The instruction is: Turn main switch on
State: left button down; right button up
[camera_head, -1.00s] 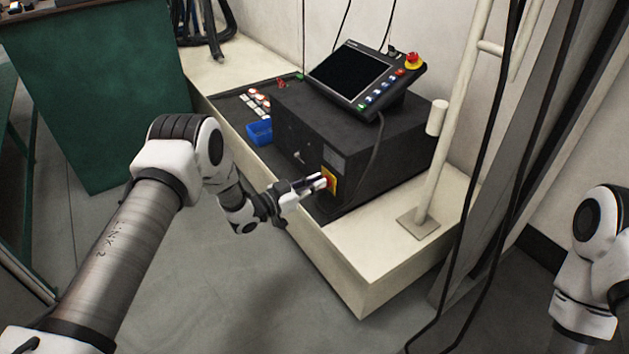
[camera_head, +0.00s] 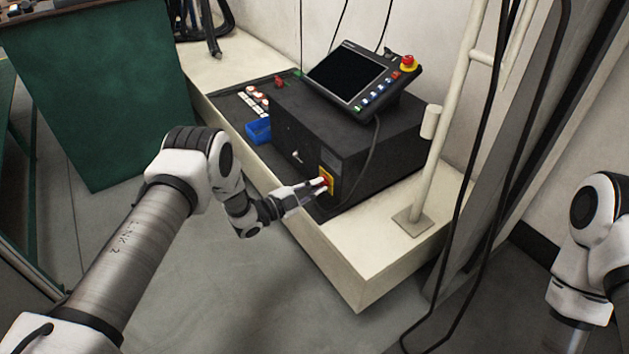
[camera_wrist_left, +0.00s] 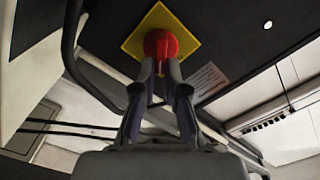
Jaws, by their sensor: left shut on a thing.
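The main switch is a red knob on a yellow plate (camera_head: 328,179) on the front face of a black control box (camera_head: 312,168). In the left wrist view the red knob (camera_wrist_left: 160,45) sits in front of the square yellow plate (camera_wrist_left: 142,24), which appears as a tilted diamond. My left gripper (camera_head: 322,185) reaches the knob from the left. In the wrist view its two fingertips (camera_wrist_left: 161,64) are closed in on the knob's lower part. Part of the knob is hidden by the fingers. My right arm shows at the right edge, but its gripper is out of view.
A tablet-like panel (camera_head: 350,76) with buttons and a red emergency stop (camera_head: 408,63) rests on the box. A pale post (camera_head: 428,165) rises from the cream bench (camera_head: 362,262) on the right. Black cables hang near the right arm.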

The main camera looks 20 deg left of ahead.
pick_arm(q)
jog(key=shift+w+f+m+p, duration=0.15)
jog(key=shift+m+p, duration=0.5)
jog(key=shift+m, duration=1.3)
jog(key=shift+f+m+p, duration=0.1)
jog(key=shift+m+p, duration=0.5)
jog(key=shift+m, duration=1.35)
jog(key=c, duration=1.2)
grip_release()
jog(key=shift+d+f, duration=0.1)
